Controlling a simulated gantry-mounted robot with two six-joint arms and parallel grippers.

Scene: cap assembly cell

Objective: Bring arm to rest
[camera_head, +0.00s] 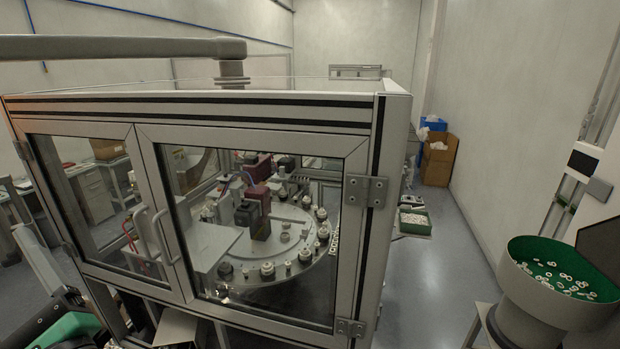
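Neither of my grippers shows in the head view, and I cannot make out either arm. In front of me stands the assembly machine's framed enclosure (255,128). Its two glazed doors look shut, with the door handles (153,238) near the middle. Through the glass I see a round indexing table (290,262) with several small fixtures around its rim and dark units above its centre.
A green-lined bowl (517,247) with several small white parts stands at the right. Green and black equipment (68,330) is cut off at the lower left. Boxes (438,158) stand at the back. The floor aisle (440,275) right of the enclosure is clear in front.

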